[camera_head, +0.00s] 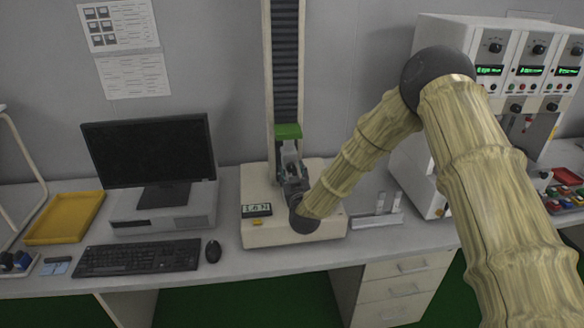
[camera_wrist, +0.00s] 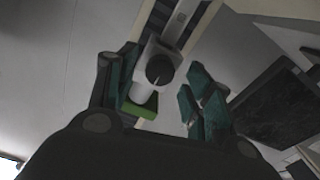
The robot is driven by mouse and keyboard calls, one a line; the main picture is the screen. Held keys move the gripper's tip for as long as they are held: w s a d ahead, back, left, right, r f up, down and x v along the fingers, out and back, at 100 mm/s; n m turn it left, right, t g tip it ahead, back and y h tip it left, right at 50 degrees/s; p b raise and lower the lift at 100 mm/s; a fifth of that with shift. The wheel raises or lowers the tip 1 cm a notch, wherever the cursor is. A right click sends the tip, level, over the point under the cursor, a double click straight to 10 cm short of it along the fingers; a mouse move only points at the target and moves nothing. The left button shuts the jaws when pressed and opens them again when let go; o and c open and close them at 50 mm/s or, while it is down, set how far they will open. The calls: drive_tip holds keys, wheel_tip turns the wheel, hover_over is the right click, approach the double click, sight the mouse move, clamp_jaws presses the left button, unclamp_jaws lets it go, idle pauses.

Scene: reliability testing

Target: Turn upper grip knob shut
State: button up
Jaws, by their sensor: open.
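The test stand (camera_head: 257,206) stands on the bench, with a tall column (camera_head: 285,60) and a green block (camera_head: 287,131) on its front. My gripper (camera_head: 290,160) is at the column, just below the green block, and hides most of the grip there. In the wrist view, my gripper (camera_wrist: 163,82) is open, with one finger on each side of a pale grip part. Its round, dark-faced knob (camera_wrist: 160,69) lies between the fingers, nearer the left one. A gap shows toward the right finger; contact on the left is unclear. The green block (camera_wrist: 138,109) shows below.
A monitor (camera_head: 150,150), keyboard (camera_head: 138,257), mouse (camera_head: 213,251) and yellow tray (camera_head: 65,218) are left of the stand. A small holder (camera_head: 376,220) with pale pieces is to its right. White instrument cabinets (camera_head: 450,35) stand farther right, partly behind my arm.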

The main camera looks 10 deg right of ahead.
drive_tip(key=shift+w, duration=0.8)
drive_tip(key=c, duration=1)
